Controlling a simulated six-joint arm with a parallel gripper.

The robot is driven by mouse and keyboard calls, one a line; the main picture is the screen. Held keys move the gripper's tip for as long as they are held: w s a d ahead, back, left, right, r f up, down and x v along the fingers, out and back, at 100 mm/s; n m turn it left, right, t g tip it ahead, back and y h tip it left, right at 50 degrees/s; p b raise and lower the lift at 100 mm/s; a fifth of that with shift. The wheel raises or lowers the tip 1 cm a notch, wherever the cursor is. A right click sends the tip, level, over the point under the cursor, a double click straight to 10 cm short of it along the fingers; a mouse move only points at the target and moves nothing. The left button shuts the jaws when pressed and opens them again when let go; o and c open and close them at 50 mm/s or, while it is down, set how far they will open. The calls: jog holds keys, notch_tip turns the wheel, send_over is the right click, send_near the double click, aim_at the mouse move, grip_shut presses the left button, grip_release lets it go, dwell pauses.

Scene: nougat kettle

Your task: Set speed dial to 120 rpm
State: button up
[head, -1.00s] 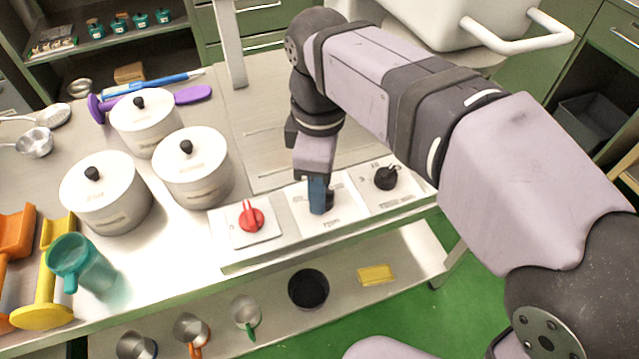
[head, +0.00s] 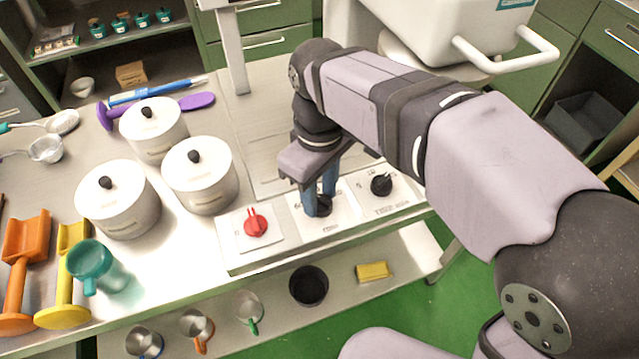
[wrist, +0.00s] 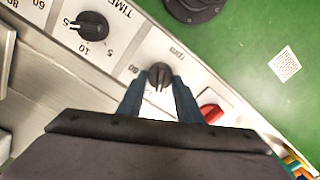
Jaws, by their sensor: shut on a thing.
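The speed dial (wrist: 159,76) is a black knob on a white plate marked rpm, the middle one of three on the front panel. In the head view the dial (head: 322,207) is partly hidden by my fingers. My gripper (head: 320,204) points down over it, with one blue finger on each side. In the wrist view my gripper (wrist: 159,84) has its fingertips shut on the knob's sides. Most of the scale is hidden by the fingers; a 60 shows to the left of the knob.
A red knob (head: 256,223) sits left of the speed dial, and a black timer knob (head: 381,185) sits right. Several lidded white pots (head: 118,212) stand left of the panel. A large white kettle (head: 440,40) is behind my arm.

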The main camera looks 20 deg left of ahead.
aim_at(321, 197)
jog(key=m+p, duration=0.3)
jog(key=m, duration=0.2)
jog(key=shift+w+m, duration=0.15)
jog(key=shift+m, duration=0.15)
dwell(0.4)
jog(key=o, duration=1)
jog(key=shift+r, duration=3.7)
